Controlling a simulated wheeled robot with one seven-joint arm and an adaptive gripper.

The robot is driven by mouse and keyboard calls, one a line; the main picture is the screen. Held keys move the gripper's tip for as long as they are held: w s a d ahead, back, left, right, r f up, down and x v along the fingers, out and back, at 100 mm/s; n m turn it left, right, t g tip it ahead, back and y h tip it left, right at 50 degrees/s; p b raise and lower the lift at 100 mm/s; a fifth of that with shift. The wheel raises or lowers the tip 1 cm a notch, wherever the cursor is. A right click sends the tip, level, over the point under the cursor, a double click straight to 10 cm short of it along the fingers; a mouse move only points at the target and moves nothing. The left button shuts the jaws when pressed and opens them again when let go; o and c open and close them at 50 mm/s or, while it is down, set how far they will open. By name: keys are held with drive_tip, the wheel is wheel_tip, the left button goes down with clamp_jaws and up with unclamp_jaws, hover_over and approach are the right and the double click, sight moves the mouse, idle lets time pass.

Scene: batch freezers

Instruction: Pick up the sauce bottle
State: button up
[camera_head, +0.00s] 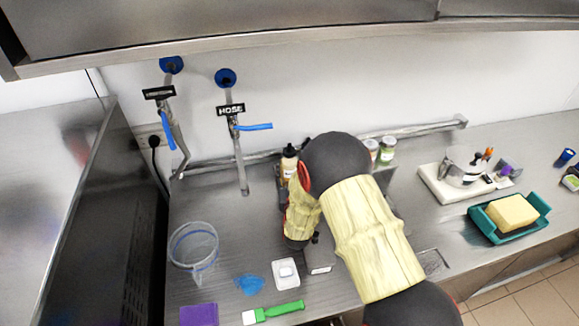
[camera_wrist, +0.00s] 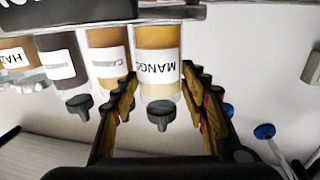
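Several sauce bottles with black caps and white labels show upside down in the wrist view. The bottle labelled MANGO (camera_wrist: 158,88) is yellow-orange and lies between the two fingers of my gripper (camera_wrist: 163,82). The fingers are apart, one on each side of it, and look close to its sides; I cannot tell whether either touches. In the head view, one bottle with a dark cap (camera_head: 288,163) shows at the back of the counter, just left of my arm. My arm hides the other bottles and most of my gripper there.
Other bottles, one with an orange sauce (camera_wrist: 107,65) and one dark (camera_wrist: 66,72), stand close beside the MANGO bottle. Small jars (camera_head: 386,151) are right of my arm. A clear jug (camera_head: 194,250), green brush (camera_head: 273,313) and teal tray (camera_head: 480,221) lie on the counter.

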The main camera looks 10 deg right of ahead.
drive_tip(key=c, duration=0.6)
drive_tip(key=shift+r, duration=0.15)
drive_tip(key=shift+c, duration=0.2)
drive_tip(key=shift+r, duration=0.5)
wheel_tip(320, 180, up, 2)
drive_tip(key=shift+w+r, duration=0.1)
drive_tip(key=shift+r, duration=0.05)
drive_tip(key=s+d+r, duration=0.6)
drive_tip(key=s+r, duration=0.3)
drive_tip(key=s, duration=0.3)
drive_tip(key=shift+s+d+r+p, duration=0.15)
drive_tip(key=shift+s+r+p, duration=0.1)
drive_tip(key=shift+s+p, duration=0.1)
